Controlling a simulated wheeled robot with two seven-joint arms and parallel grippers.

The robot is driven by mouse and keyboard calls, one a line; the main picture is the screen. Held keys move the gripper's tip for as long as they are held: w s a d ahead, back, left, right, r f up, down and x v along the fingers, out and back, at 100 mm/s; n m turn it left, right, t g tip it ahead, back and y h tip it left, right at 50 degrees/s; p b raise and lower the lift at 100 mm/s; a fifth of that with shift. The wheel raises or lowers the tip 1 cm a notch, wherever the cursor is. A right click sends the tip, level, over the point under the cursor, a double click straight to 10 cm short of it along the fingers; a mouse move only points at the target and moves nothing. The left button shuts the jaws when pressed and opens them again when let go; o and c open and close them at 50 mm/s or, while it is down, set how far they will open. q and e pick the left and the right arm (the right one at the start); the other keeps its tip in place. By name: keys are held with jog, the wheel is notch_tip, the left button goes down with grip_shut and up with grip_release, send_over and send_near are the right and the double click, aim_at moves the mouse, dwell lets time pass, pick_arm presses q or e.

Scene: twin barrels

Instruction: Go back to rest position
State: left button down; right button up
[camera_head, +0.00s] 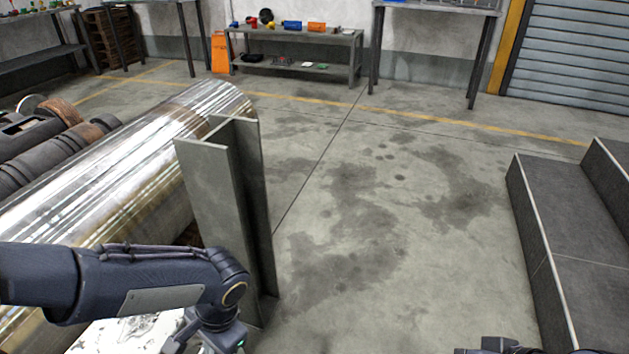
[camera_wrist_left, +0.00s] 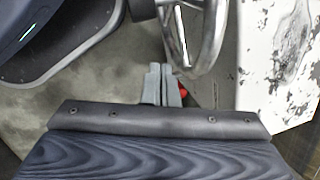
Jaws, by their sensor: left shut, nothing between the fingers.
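My left arm (camera_head: 150,283) comes in from the left in the head view, low in front of a large shiny metal cylinder. Its fingers are below the head picture's edge or hidden. In the left wrist view my left gripper (camera_wrist_left: 162,72) is shut, with its grey fingers together and nothing between them. A silver ring like a handwheel (camera_wrist_left: 213,38) is close to the fingers on the right. I cannot tell whether they touch. A small red part (camera_wrist_left: 183,91) shows just behind the fingers.
The shiny cylinder (camera_head: 110,150) lies at left, with an upright grey steel beam (camera_head: 212,185) at its right. A white, worn surface (camera_wrist_left: 278,60) is right of the ring. Dark steps (camera_head: 570,240) stand at right. The middle floor is clear to the back bench (camera_head: 295,36).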

pick_arm(q)
jog(key=s+a+r+n+t+h, duration=0.2)
jog(key=s+r+n+t+h, duration=0.55)
jog(key=r+n, duration=0.2)
notch_tip(320, 180, up, 35)
jog(key=p, duration=3.4)
jog(key=shift+s+r+m+g+y+p, duration=0.15)
jog(key=shift+s+m+g+y+p, duration=0.05)
jog(key=shift+m+g+y+p, duration=0.2)
